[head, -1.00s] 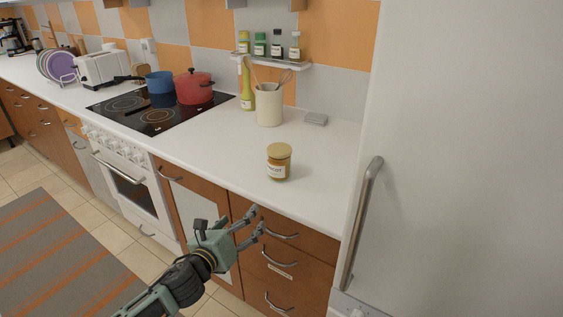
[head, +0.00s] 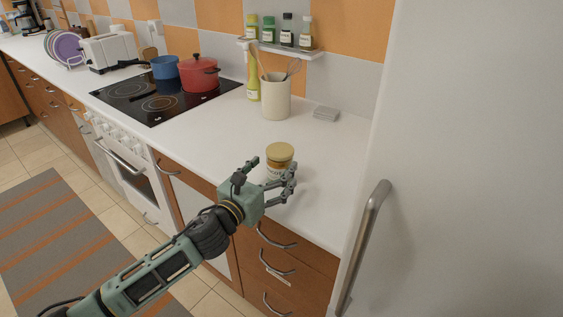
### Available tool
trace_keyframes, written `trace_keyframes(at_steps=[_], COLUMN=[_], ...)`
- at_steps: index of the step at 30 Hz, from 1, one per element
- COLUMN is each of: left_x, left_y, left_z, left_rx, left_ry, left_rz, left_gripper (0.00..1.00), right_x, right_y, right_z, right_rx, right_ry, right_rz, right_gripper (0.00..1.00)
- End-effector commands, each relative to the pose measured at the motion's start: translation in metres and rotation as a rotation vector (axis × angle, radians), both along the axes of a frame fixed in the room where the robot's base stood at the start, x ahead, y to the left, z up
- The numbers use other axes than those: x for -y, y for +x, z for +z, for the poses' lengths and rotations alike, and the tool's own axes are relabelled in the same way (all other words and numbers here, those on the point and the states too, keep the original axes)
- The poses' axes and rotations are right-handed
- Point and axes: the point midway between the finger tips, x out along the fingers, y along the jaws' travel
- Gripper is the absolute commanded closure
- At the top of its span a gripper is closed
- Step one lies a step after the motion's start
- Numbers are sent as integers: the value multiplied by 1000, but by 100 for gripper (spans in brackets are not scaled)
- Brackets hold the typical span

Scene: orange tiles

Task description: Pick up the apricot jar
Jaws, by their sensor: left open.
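The apricot jar (head: 280,155) stands upright on the white counter near its front edge, with a tan-gold lid and a pale label. My left gripper (head: 270,172) is open in front of the jar, its fingers pointing toward it and overlapping its lower part in the picture. I cannot tell whether the fingers touch the jar. The lower body and most of the label are hidden behind the gripper. My right gripper is not in view.
A cream utensil crock (head: 276,98), a yellow-green bottle (head: 253,82) and a grey stack of small slabs (head: 326,113) stand behind. A red pot (head: 199,74) sits on the stove at left. The white fridge (head: 470,170) bounds the right. Counter left of the jar is clear.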

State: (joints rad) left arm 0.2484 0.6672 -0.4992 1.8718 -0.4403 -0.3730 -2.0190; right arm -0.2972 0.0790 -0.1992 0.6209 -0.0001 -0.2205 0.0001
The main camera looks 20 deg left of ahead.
Motion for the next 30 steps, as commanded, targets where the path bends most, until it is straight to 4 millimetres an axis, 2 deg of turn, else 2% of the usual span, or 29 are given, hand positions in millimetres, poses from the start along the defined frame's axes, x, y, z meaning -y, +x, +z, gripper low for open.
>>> trace_keyframes(at_steps=[3, 6, 11, 15, 19, 30], left_x=[1, 3, 7, 8, 7, 7], left_y=[17, 32, 46, 47, 47, 47], left_z=[3, 3, 1, 0, 0, 0], left_rx=[0, 0, 1, 0, 0, 0], left_ry=[-3, -3, -1, -1, -1, -1], left_rz=[2, 1, -1, -1, -1, 0], left_gripper=[21, 21, 21, 21, 22, 55], right_x=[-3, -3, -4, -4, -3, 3], right_y=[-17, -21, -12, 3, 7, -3], right_z=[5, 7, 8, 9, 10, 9], right_rx=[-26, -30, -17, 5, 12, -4], right_ry=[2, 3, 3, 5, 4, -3], right_rz=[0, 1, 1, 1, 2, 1], right_gripper=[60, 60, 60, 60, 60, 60])
